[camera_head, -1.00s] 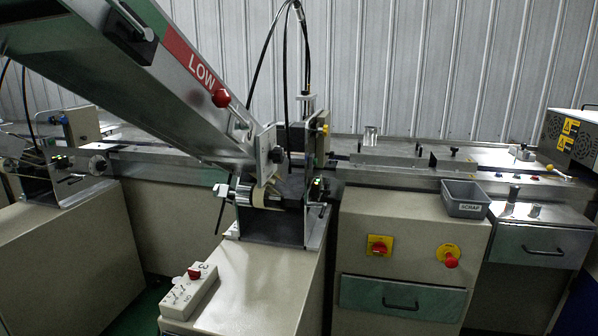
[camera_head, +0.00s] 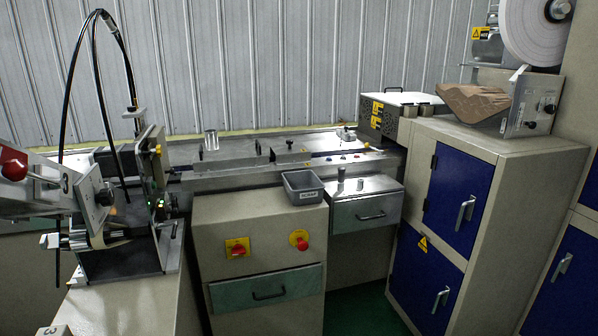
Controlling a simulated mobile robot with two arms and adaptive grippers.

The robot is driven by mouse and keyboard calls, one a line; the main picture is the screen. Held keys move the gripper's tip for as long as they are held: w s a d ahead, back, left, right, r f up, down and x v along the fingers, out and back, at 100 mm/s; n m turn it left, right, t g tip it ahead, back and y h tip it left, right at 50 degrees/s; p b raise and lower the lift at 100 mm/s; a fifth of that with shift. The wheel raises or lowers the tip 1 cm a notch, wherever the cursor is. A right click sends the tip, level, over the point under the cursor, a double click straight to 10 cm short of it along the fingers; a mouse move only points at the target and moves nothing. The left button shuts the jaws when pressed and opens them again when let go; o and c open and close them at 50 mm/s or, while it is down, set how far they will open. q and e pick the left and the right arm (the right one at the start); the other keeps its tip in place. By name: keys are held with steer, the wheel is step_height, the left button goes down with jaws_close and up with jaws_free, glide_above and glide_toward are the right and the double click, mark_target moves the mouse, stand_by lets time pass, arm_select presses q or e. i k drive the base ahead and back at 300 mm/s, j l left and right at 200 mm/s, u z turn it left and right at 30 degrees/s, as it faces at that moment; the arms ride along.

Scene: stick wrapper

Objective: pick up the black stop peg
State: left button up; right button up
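I cannot tell for certain which part is the black stop peg. A small dark upright cylinder (camera_head: 341,174) stands on the steel ledge right of the grey scrap bin. A second, greyer short cylinder (camera_head: 360,185) stands just in front of it and to its right. Small black posts also show on the machine bed, such as a thin black post (camera_head: 258,147) near the middle. Neither of my grippers is in view.
The grey scrap bin (camera_head: 303,187) sits on the cabinet top left of the ledge (camera_head: 377,189). A beige cabinet with blue doors (camera_head: 459,188) stands at the right. A slanted feeder (camera_head: 40,190) with a red knob fills the left. Green floor shows between the cabinets.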

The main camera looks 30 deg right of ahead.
mark_target(341, 170)
steer(key=i+l+z, duration=0.1)
steer(key=l+z, duration=0.15)
steer(key=l, duration=0.15)
steer(key=i+l+z, duration=0.2)
steer(key=l, duration=0.2)
steer(key=i+l+z, duration=0.1)
steer(key=l+z, duration=0.15)
steer(key=l, duration=0.15)
steer(key=i+l+z, duration=0.25)
steer(key=k+l, duration=0.05)
